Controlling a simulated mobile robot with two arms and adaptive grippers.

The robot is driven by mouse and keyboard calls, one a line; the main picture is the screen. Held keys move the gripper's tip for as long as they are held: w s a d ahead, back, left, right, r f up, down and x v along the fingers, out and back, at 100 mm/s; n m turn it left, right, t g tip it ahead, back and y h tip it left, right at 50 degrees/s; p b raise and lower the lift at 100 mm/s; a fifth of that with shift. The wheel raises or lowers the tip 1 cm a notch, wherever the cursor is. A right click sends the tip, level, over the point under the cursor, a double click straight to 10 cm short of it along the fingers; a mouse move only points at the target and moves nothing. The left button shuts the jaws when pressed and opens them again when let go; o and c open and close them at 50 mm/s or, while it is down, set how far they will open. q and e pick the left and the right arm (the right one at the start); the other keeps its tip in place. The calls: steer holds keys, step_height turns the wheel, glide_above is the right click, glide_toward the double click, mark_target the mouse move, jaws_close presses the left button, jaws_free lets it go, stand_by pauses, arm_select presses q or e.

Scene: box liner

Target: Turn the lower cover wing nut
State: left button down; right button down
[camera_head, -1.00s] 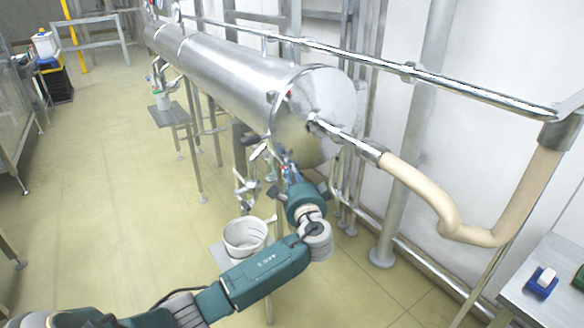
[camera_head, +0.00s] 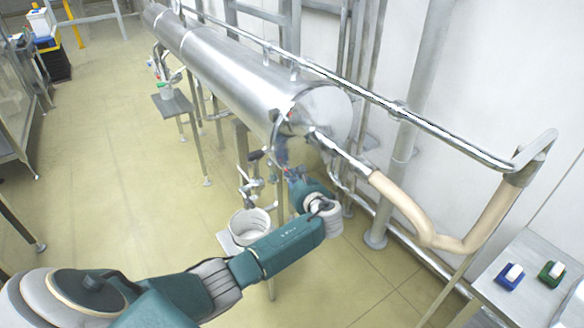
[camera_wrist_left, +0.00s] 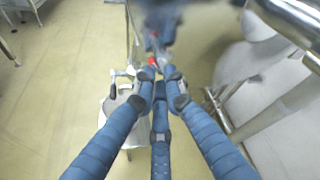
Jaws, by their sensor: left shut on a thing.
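The steel cylinder's round end cover (camera_head: 322,112) is in the middle of the head view, with a pipe joined to its face. My left gripper (camera_head: 288,172) is at the cover's lower edge. In the left wrist view its blue fingers (camera_wrist_left: 160,88) are drawn together at the tips, shut on the lower cover wing nut. The nut is mostly hidden by the fingers; a small red part (camera_wrist_left: 152,62) shows just beyond the tips. My right gripper is not in view.
A white bucket (camera_head: 250,226) stands on a small stand below the cylinder, beside my left forearm. A beige hose (camera_head: 415,220) hangs at the right. A metal table (camera_head: 500,292) at the lower right carries blue and green items.

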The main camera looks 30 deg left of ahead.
arm_select(q)
steer(key=shift+r+m+g+p, duration=0.25)
steer(key=shift+m+g+p, duration=0.25)
steer(key=shift+m+p, duration=0.25)
steer(key=shift+w+d+m+g+p, duration=0.15)
steer(key=shift+m+g+p, duration=0.2)
steer(key=shift+m, duration=0.2)
steer(key=shift+w+f+m+g+y, duration=0.1)
steer(key=shift+m+g+y, duration=0.3)
steer(key=shift+m+g, duration=0.7)
steer(key=c, duration=1.8)
jaws_free()
steer(key=v, duration=1.2)
steer(key=shift+f, duration=0.25)
